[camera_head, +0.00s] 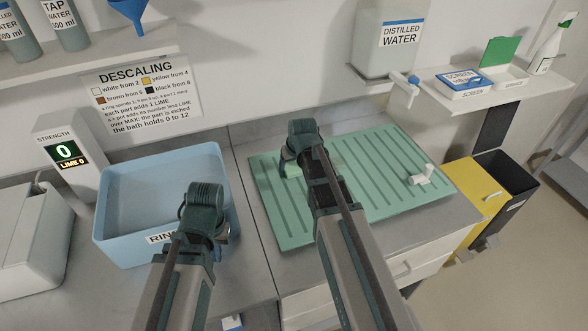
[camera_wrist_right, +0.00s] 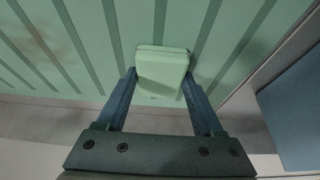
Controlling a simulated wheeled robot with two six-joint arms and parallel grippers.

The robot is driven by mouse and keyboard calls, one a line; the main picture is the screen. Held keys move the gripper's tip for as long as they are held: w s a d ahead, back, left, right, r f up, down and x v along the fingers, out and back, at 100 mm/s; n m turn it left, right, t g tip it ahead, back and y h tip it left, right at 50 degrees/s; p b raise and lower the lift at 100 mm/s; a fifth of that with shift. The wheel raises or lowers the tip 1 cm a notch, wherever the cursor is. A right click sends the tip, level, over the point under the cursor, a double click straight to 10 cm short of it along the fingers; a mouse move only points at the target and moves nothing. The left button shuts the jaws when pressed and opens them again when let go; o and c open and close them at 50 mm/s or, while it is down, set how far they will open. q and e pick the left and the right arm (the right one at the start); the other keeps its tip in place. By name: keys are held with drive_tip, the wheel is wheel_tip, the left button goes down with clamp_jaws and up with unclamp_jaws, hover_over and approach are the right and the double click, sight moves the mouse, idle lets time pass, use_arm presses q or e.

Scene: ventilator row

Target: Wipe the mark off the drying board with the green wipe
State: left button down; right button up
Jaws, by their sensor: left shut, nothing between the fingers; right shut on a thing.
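The green drying board (camera_head: 385,190) lies on the counter right of the basin, its grooves showing. In the right wrist view a faint brown mark (camera_wrist_right: 42,42) is on the board at upper left. My right gripper (camera_wrist_right: 160,85) is shut on the pale green wipe (camera_wrist_right: 162,70), held over the board. In the head view the wipe (camera_head: 292,170) shows only partly beside the right gripper (camera_head: 298,160), near the board's left side. I cannot tell whether it touches the board. My left gripper (camera_head: 205,215) is shut and empty over the blue rinse basin (camera_head: 125,205).
A white fitting (camera_head: 421,175) lies on the board's right part. A distilled water tank (camera_head: 388,45) with a tap (camera_head: 405,85) stands behind. A shelf (camera_head: 470,100) holds trays and a spray bottle (camera_head: 545,45). Yellow (camera_head: 475,185) and black bins (camera_head: 515,175) stand at right.

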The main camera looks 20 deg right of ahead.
drive_tip(key=shift+w, duration=0.2)
drive_tip(key=shift+w+a, duration=0.1)
drive_tip(key=shift+w, duration=1.3)
drive_tip(key=shift+w, duration=1.7)
drive_tip(key=shift+d+r, duration=0.1)
drive_tip(key=shift+d, duration=1.2)
drive_tip(key=shift+s+d, duration=0.1)
drive_tip(key=shift+s, duration=3.2)
